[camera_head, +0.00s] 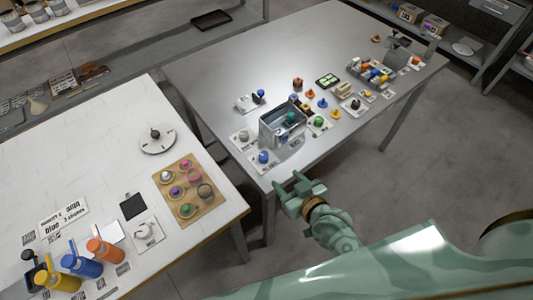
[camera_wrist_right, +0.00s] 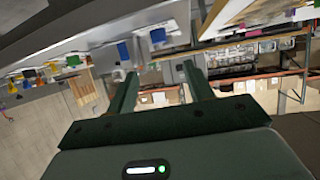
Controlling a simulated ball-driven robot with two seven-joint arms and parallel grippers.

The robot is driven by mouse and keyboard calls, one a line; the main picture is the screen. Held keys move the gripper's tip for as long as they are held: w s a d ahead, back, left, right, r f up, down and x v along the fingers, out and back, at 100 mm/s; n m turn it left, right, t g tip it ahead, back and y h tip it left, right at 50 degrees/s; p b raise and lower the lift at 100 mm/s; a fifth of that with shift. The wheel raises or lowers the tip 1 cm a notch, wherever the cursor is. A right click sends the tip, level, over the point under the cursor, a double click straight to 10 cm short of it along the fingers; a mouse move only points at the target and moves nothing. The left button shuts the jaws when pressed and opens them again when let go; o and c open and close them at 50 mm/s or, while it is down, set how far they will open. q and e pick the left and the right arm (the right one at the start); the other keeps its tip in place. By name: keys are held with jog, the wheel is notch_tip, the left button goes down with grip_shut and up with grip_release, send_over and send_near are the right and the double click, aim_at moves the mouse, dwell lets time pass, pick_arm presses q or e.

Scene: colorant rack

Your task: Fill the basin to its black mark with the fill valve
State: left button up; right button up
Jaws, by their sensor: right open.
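The basin (camera_head: 270,137) is a grey open-topped metal box near the front edge of the metal table in the head view. Something teal shows inside it; the black mark and water level are too small to make out. Small valves with coloured knobs stand around it, among them a blue knob (camera_head: 263,157) in front and a green knob (camera_head: 319,121) to the right. I cannot tell which is the fill valve. My right gripper (camera_head: 294,188) is open and empty, in front of the table edge and below the basin in the picture. My left gripper is not in view.
A white table (camera_head: 95,150) at the left holds coloured bottles (camera_head: 105,250), a wooden board with pots (camera_head: 187,215) and a round dial (camera_head: 157,139). Several coloured pieces and a rack (camera_head: 370,72) stand farther along the metal table (camera_head: 240,70). Its back left part is clear.

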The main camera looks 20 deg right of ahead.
aim_at(264, 156)
jog(key=b+x, duration=0.4)
jog(key=x, duration=1)
jog(key=shift+w+f+b, duration=0.25)
jog(key=shift+w+b, duration=0.05)
jog(key=shift+w+a+f, duration=0.1)
jog(key=shift+w+a, duration=0.05)
jog(key=shift+w, duration=0.5)
